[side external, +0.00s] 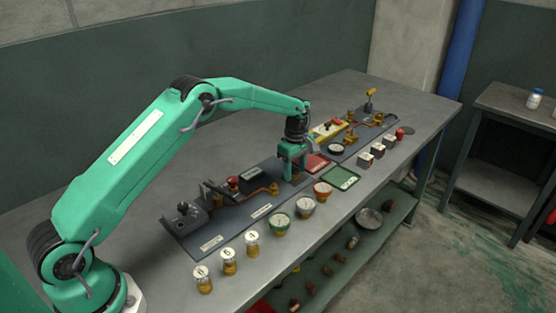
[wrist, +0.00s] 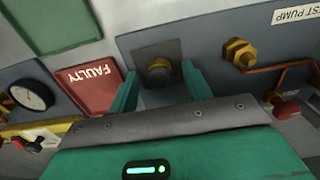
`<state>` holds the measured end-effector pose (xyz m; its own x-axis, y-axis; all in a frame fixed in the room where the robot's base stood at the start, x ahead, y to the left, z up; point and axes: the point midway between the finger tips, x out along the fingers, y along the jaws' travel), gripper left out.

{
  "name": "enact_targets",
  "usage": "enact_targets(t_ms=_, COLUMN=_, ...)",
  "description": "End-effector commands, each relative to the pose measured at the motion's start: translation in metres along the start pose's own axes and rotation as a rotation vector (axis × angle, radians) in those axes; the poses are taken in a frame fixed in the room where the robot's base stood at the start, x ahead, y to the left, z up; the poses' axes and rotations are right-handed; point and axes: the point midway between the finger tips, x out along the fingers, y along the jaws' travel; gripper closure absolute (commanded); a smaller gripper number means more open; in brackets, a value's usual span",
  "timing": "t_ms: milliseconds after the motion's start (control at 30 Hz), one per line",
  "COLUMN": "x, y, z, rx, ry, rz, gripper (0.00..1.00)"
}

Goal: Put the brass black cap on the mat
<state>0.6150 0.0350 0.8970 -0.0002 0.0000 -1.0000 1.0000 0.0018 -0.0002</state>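A brass fitting with a dark top (wrist: 159,66), which looks like the brass black cap, stands on a dark square plate in the wrist view. My gripper (wrist: 158,82) is open, with one teal finger on each side of it. I cannot tell whether the fingers touch it. In the side view my gripper (side external: 293,172) is low over the grey panel and mostly hides the cap. A green mat (side external: 342,178) lies to its right; its corner shows in the wrist view (wrist: 55,20). A red mat marked FAULTY (wrist: 96,88) lies nearer the gripper.
Small boxes (side external: 376,151) stand beyond the green mat.

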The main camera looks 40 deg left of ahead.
Motion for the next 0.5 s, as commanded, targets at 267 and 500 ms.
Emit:
enact_targets(t_ms=267, x=-0.005, y=0.0, z=0.0, rx=0.0, ry=0.0, rz=0.002, gripper=0.51)
enact_targets(t_ms=500, x=-0.027, y=0.001, z=0.0, rx=0.0, ry=0.0, rz=0.004, gripper=0.51)
